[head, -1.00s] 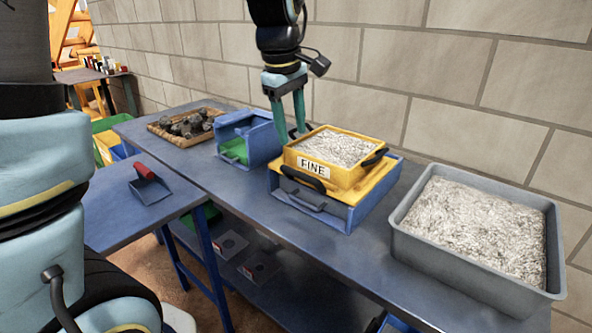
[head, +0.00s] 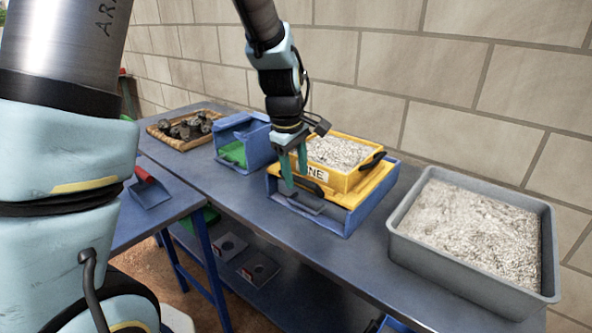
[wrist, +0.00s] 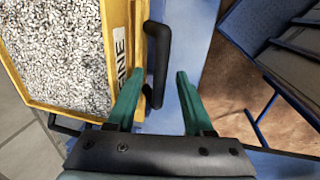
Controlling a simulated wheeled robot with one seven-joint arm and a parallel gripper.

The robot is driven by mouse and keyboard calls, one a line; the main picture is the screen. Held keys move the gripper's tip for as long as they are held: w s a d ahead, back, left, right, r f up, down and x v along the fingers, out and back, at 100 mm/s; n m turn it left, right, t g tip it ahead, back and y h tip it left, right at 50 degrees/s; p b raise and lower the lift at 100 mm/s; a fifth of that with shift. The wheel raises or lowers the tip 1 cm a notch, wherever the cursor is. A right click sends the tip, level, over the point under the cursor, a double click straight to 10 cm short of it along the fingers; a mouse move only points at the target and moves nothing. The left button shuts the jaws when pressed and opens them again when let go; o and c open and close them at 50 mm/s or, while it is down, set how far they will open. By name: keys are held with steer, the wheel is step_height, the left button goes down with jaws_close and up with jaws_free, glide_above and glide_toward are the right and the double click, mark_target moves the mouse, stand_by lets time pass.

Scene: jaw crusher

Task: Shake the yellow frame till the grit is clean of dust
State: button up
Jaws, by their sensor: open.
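The yellow frame (head: 345,181), its label partly hidden by my gripper, holds grey-white grit (head: 338,152) and sits on a blue box (head: 345,215) on the bench. It has a black handle on each of two sides. My gripper (head: 296,178) is open in front of the near handle. In the wrist view the yellow frame (wrist: 122,30) is at left, and the black handle (wrist: 158,58) lies ahead, between the lines of the two green fingers (wrist: 155,88). I cannot tell whether a finger touches the frame. Whether dust is on the grit is too fine to tell.
A large grey tray (head: 405,240) of pale grit stands to the right. A blue box with a green inside (head: 243,140) and a wooden tray of dark rocks (head: 160,137) stand to the left. A red-handled scoop (head: 150,192) lies on a side table. The wall is close behind.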

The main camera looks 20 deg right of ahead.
steer(key=shift+c, duration=0.3)
jaws_close()
stand_by(1.1)
